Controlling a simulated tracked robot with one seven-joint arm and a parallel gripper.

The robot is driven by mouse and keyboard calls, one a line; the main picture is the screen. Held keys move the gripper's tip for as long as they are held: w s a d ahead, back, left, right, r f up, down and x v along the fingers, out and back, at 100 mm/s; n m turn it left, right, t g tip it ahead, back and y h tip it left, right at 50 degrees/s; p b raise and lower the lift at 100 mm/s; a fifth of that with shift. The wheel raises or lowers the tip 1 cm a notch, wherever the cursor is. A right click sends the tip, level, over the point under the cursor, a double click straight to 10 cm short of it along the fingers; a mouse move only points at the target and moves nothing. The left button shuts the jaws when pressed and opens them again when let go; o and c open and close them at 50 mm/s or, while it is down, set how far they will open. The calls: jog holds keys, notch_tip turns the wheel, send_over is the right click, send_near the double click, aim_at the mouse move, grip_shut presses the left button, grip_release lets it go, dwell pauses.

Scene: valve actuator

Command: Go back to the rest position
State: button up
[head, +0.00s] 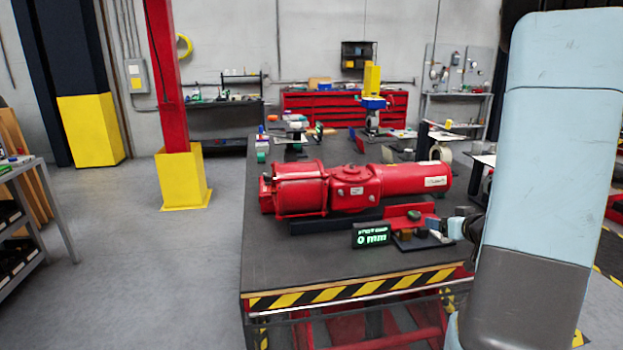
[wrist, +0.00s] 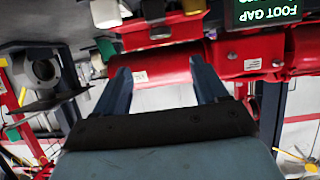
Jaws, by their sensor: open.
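The red valve actuator (head: 350,187) lies on its side on the dark workbench (head: 268,255). In the wrist view, which looks upside down, its red body (wrist: 170,68) shows beyond my fingers. My gripper (wrist: 162,75) has its two dark fingers apart with nothing held between them. In the head view my gripper (head: 462,228) is partly hidden by my pale blue arm, near the right end of the small fixture in front of the actuator. The display (head: 371,235) in front of the actuator reads "0 mm"; in the wrist view it shows inverted as "FOOT GAP" (wrist: 266,12).
A small base with coloured blocks (head: 415,240) sits right of the display. The bench front has a yellow and black striped edge (head: 350,287). More tools and parts stand at the bench's far end. A red post with a yellow base (head: 183,180) stands left; the floor between is clear.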

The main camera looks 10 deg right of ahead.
jog(key=s+a+r+m+g+h, duration=0.25)
jog(key=s+a+r+g, duration=0.2)
jog(key=a+r, duration=0.5)
jog(key=s+a+r+n+g+y, duration=0.1)
jog(key=s+a+r, duration=0.2)
jog(key=s+a, duration=0.3)
jog(key=s+a+r+n+g+y, duration=0.1)
jog(key=s+a+r+g, duration=0.1)
jog(key=s+a, duration=0.5)
jog(key=s+r, duration=0.1)
jog(key=s, duration=0.2)
jog(key=shift+s, duration=0.4)
jog(key=shift+a+r, duration=0.1)
